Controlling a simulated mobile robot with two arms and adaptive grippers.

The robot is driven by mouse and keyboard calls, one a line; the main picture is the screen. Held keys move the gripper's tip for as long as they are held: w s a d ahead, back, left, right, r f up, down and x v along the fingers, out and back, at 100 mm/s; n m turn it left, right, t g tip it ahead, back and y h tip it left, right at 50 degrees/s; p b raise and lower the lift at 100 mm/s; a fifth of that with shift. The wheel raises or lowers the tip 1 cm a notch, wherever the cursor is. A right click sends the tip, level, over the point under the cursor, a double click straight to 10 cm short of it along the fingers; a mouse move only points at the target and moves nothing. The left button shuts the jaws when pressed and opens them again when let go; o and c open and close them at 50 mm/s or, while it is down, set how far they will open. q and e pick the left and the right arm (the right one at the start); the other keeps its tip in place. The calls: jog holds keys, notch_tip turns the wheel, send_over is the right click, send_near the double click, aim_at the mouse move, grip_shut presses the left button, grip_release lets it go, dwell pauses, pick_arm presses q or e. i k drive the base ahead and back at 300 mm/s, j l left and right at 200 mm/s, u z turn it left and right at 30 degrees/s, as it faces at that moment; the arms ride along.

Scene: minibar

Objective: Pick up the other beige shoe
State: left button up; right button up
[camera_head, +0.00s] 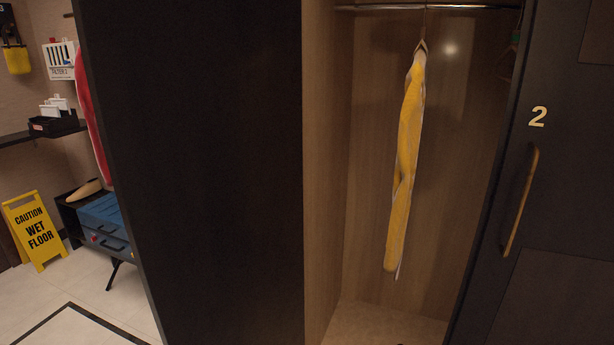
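No shoe can be made out for certain. A small beige, elongated object (85,190) lies at the left, beside the blue case; it is too small to tell whether it is a shoe. The open wardrobe (375,320) shows a bare floor as far as the lower picture edge, with a tiny dark spot at that edge. Neither of my grippers is in view.
A yellow garment (405,160) hangs from the wardrobe rail (450,7). A dark door (200,170) stands left, and a dark door numbered 2 (560,200) right. A yellow wet-floor sign (36,232) and blue case (105,225) stand far left.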

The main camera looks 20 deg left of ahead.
aim_at(94, 186)
jog(key=j+u, duration=0.2)
jog(key=j, duration=0.7)
jog(key=j+u, duration=0.2)
jog(key=j, duration=0.75)
jog(key=i+j+u, duration=0.15)
jog(key=j, duration=0.75)
jog(key=i+j+u, duration=0.15)
jog(key=i+j, duration=0.25)
jog(key=i+j+u, duration=0.15)
jog(key=i+j, duration=0.25)
jog(key=i+j+u, duration=0.15)
jog(key=i+j, duration=0.15)
jog(key=i, duration=0.2)
jog(key=i+j+u, duration=0.1)
jog(key=i+j, duration=0.15)
jog(key=i, duration=0.25)
jog(key=i+j+u, duration=0.15)
jog(key=i, duration=0.3)
jog(key=i+j, duration=0.15)
jog(key=i, duration=0.2)
jog(key=i+j, duration=0.15)
jog(key=i, duration=0.2)
